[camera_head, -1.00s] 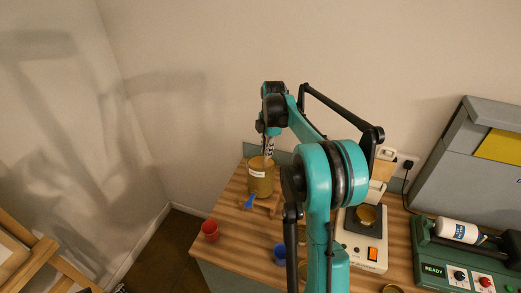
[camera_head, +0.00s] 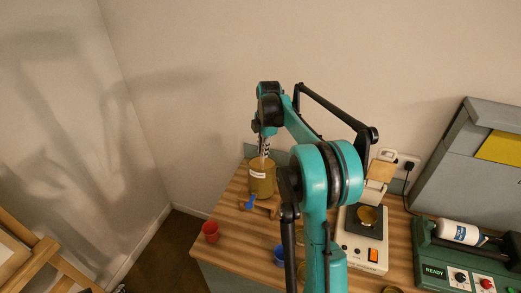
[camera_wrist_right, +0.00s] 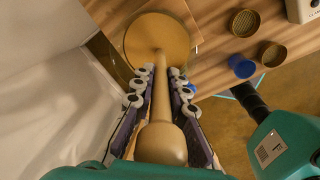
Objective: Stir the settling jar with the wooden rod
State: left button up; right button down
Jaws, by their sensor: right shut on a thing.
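The settling jar (camera_head: 262,186), an ochre-brown vessel with a white label, stands at the back left of the wooden table. In the right wrist view its round ochre surface (camera_wrist_right: 143,38) shows at the top. My right gripper (camera_wrist_right: 163,78) is shut on the wooden rod (camera_wrist_right: 161,100), whose thick knob end is nearest the camera. The rod's far end reaches into the ochre contents, and its tip is hidden there. In the head view my right gripper (camera_head: 265,147) is just above the jar's mouth. My left gripper is not in view.
A blue object (camera_head: 248,203) on a small wooden support is by the jar. A red cup (camera_head: 211,231) and a blue cup (camera_head: 280,255) stand nearer the front. A white device (camera_head: 355,240) and a green machine (camera_head: 450,270) occupy the right. The wall is close behind.

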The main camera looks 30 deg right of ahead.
jog(key=shift+w+d+f, duration=0.1)
jog(key=shift+w+d, duration=0.25)
jog(key=shift+w, duration=0.1)
jog(key=shift+s, duration=0.1)
jog(key=shift+r, duration=0.2)
jog(key=shift+r+p, duration=0.55)
jog(key=shift+r, duration=0.05)
jog(key=shift+s+r+p, duration=0.2)
jog(key=shift+r+p, duration=0.5)
jog(key=shift+r, duration=0.45)
jog(key=shift+s+d+r+p, duration=0.1)
jog(key=shift+s+r+p, duration=0.1)
jog(key=shift+r+p, duration=1.55)
jog(key=shift+s+r+p, duration=0.25)
jog(key=shift+r+p, duration=0.7)
jog(key=shift+r, duration=1.5)
jog(key=shift+s+d+r+p, duration=0.1)
jog(key=shift+s+r+p, duration=0.1)
jog(key=shift+r+p, duration=1.55)
jog(key=shift+r+b, duration=0.35)
jog(key=shift+b, duration=0.05)
